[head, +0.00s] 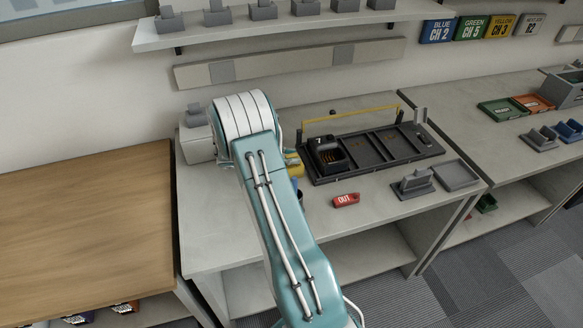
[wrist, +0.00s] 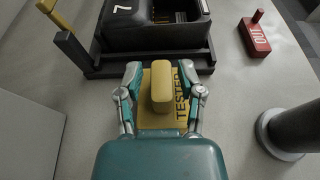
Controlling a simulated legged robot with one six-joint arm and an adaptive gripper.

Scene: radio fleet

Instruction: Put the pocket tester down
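The pocket tester (wrist: 162,85) is yellow, with a raised block grip and a flat plate lettered TESTER. In the wrist view it lies just in front of the dark rack's near edge, seemingly on the bench top. My gripper (wrist: 161,72) is around the raised block, one finger on each side, with visible gaps between the fingers and the block. In the head view, my arm hides most of the tester; a yellow part (head: 296,170) shows beside the arm. The gripper's fingers are hidden there.
A dark rack (head: 385,165) with a yellow rail holds a black unit (head: 328,155) marked 7. A red OUT tag (head: 346,200) lies on the bench, right of my arm. A dark cylinder (wrist: 296,128) stands at right in the wrist view. Front bench space (head: 370,235) is clear.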

